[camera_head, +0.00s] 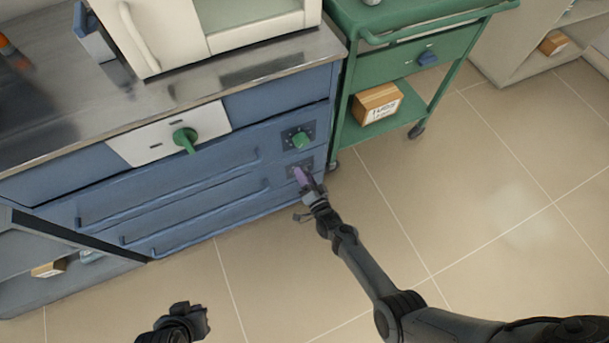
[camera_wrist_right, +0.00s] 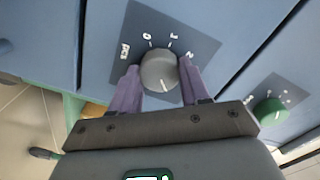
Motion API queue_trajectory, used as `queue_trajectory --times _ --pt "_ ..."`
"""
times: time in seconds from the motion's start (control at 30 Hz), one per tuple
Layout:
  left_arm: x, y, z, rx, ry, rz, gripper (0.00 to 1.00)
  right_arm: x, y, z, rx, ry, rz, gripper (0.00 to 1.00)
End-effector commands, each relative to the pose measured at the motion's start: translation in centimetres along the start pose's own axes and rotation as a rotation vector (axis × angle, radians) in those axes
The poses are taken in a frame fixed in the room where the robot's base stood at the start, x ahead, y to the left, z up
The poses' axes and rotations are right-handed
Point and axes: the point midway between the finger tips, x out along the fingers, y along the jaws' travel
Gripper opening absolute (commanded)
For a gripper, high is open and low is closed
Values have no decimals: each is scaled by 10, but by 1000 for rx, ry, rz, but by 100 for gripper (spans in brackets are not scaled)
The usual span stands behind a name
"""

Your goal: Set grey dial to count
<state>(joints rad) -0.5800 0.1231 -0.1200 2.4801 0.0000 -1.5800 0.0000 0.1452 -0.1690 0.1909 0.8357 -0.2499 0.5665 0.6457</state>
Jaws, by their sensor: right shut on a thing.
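The grey dial (camera_wrist_right: 159,70) sits on a dark grey plate on the blue cabinet front, with white marks around it. The mark at its left looks like a short word, too small to read surely. A pale line shows on the dial's near side. My right gripper (camera_wrist_right: 159,88) has its purple fingers on either side of the dial and is shut on it. In the head view the right gripper (camera_head: 304,182) is at the lower plate and hides the dial. My left gripper (camera_head: 198,318) hangs over the floor at the bottom, away from the cabinet; its jaws are unclear.
A green dial (camera_head: 301,140) is just above on the same cabinet and also shows in the wrist view (camera_wrist_right: 270,112). A larger green handle (camera_head: 185,137) is on a white panel at left. A green cart (camera_head: 400,118) stands at right. The floor in front is clear.

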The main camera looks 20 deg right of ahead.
Motion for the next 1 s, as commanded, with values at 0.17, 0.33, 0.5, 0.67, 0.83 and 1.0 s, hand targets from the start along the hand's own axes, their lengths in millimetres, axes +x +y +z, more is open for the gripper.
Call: queue_trajectory --times 0.17,0.33,0.5,0.67,0.83,1.0 --pt "0 2 0 -7 1 6 0 0 0 0 5 0 0 15" --pt "0 2 -1 -9 1 7 0 0 0 0 4 0 1 15" --pt "0 2 -1 -8 1 7 0 0 0 0 4 0 1 64" --pt "0 1 0 -5 1 4 0 0 0 0 4 0 0 72" --pt "0 0 0 1 0 -1 0 0 0 0 3 0 0 72" --pt "-7 -1 -2 4 -1 -3 0 -10 -1 -1 3 0 1 72"
